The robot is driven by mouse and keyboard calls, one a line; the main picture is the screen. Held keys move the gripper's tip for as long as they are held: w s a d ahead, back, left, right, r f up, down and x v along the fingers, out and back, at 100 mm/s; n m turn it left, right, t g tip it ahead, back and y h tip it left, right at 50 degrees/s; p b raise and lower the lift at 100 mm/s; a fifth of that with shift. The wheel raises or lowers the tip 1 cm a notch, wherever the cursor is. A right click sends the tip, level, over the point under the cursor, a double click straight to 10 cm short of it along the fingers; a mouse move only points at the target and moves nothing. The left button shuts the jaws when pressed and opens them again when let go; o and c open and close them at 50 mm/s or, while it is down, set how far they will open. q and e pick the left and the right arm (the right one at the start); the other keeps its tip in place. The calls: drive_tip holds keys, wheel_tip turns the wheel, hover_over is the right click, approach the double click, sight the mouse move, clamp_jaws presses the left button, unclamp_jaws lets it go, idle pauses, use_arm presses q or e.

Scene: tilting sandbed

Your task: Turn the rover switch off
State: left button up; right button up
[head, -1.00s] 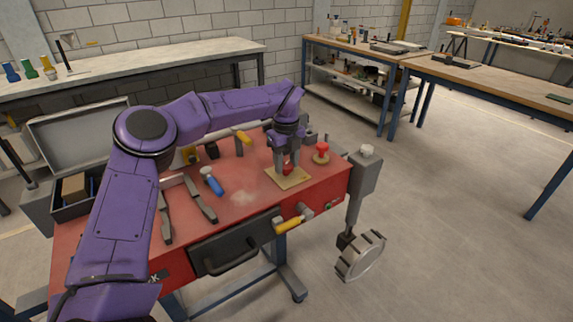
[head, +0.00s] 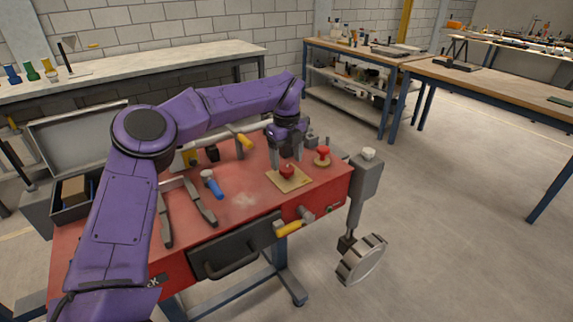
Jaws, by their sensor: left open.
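A tan square plate (head: 297,183) lies on the red top near its right end. A small red switch (head: 287,171) with a short light lever tip stands on it; which way it is thrown is too small to tell. My left gripper (head: 286,158) is open and empty, fingers pointing down, just behind and above the switch and seemingly apart from it. A red mushroom-shaped knob (head: 323,151) on a round tan base sits to the right of the plate. My right gripper is not in view.
The red bench (head: 245,205) also carries a blue-handled tool (head: 212,184), a yellow-handled tool (head: 243,139) and grey bars. A yellow handle (head: 289,229) and a grey post with a wheel (head: 361,260) project at its front and right. Open floor lies to the right.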

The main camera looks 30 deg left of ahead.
sight(286, 168)
use_arm(q)
wheel_tip(286, 168, up, 8)
drive_tip(key=shift+f, duration=0.1)
idle(0.4)
